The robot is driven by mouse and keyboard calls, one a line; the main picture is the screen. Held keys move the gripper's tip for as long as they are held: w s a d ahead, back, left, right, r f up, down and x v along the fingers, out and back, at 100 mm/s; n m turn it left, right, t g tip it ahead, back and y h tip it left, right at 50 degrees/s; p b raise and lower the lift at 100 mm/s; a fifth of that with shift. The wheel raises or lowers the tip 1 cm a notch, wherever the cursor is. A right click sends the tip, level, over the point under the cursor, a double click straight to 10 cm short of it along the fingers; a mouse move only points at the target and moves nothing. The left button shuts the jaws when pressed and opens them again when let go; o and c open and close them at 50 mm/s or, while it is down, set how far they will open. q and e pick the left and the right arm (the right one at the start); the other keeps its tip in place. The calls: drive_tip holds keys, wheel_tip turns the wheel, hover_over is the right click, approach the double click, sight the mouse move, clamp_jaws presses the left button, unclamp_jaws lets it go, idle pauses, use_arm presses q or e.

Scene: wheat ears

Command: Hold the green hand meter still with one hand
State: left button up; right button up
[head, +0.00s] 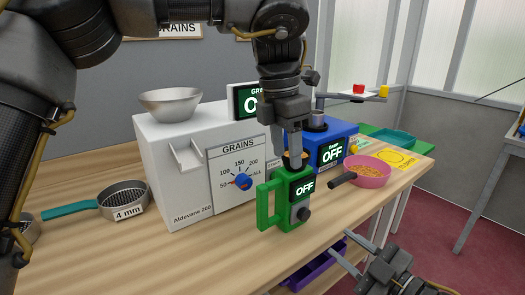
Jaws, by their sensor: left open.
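The green hand meter (268,206) stands upright near the front edge of the wooden table, with its loop handle at the left, a display reading OFF and a dark knob below it. My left gripper (294,160) points down from above at the top of the meter, its fingers open. I cannot tell whether the fingers touch the meter. My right gripper (348,256) is at the lower right, beyond the table's front edge, with its fingers apart and nothing between them.
A white GRAINS counter (185,207) stands behind the meter, with a metal bowl (170,102) on top. A blue machine (345,132) and a pink bowl (372,180) of grain stand to the right. A sieve (122,190) lies left. A purple tray (310,272) sits below the tabletop.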

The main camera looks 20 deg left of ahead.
sight(263, 186)
use_arm(q)
drive_tip(key=shift+n+y, duration=0.6)
drive_tip(key=shift+n, duration=0.1)
drive_tip(key=a, duration=0.2)
drive_tip(key=a+f, duration=0.1)
drive_tip(key=shift+a+f, duration=0.15)
drive_tip(key=shift+a, duration=0.25)
drive_tip(key=shift+a+f, duration=0.15)
drive_tip(key=shift+a, duration=0.3)
wheel_tip(263, 186, down, 11)
drive_tip(key=shift+r, duration=0.1)
drive_tip(key=shift+c, duration=0.4)
clamp_jaws()
use_arm(e)
clamp_jaws()
idle(0.4)
